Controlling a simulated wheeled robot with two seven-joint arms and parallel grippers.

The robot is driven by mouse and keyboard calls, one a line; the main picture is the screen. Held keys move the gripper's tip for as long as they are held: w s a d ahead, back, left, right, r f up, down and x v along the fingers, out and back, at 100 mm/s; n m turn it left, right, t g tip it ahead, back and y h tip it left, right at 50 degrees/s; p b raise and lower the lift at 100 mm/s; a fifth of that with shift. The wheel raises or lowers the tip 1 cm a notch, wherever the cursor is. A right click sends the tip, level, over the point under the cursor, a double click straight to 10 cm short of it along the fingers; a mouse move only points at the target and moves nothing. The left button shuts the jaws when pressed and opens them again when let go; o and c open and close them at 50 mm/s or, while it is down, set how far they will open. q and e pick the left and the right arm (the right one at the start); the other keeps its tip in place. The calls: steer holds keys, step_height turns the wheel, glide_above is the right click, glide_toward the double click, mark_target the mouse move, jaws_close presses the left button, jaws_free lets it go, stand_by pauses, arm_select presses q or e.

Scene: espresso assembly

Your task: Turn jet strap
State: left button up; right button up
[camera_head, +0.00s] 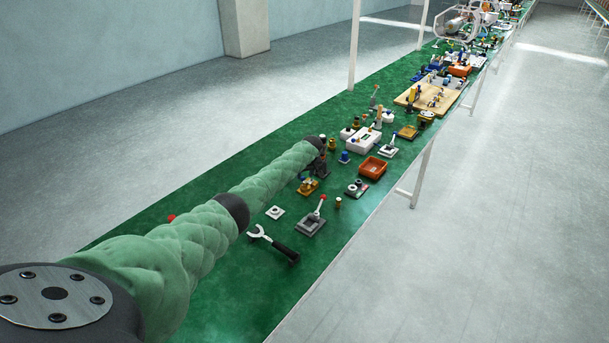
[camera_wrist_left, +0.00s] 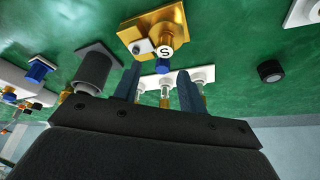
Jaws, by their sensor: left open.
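My left gripper (camera_wrist_left: 160,88) is open in the left wrist view, its two dark fingers apart. In the head view the left gripper (camera_head: 318,168) is at the end of my green-sleeved arm, over the green table, and its fingers are too small to make out. Ahead of the fingers is a gold fixture (camera_wrist_left: 138,27) with a grey block, a blue tip and a round white "S" tag. It seems to be the gold piece (camera_head: 308,187) just below the gripper in the head view. I cannot tell which part is the jet strap. My right gripper is out of view.
An orange tray (camera_head: 373,168) stands to the right. Many small fixtures crowd the far table. The near green surface is mostly clear.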

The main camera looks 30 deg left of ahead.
arm_select(q)
steer(key=shift+w+a+f, duration=0.1)
steer(key=shift+a+f, duration=0.15)
steer(key=shift+f, duration=0.1)
steer(key=shift+a+f, duration=0.15)
steer(key=shift+a, duration=0.1)
steer(key=shift+a+f, duration=0.1)
steer(key=shift+f, duration=0.05)
steer(key=shift+w+f, duration=0.1)
steer(key=shift+f, duration=0.1)
jaws_close()
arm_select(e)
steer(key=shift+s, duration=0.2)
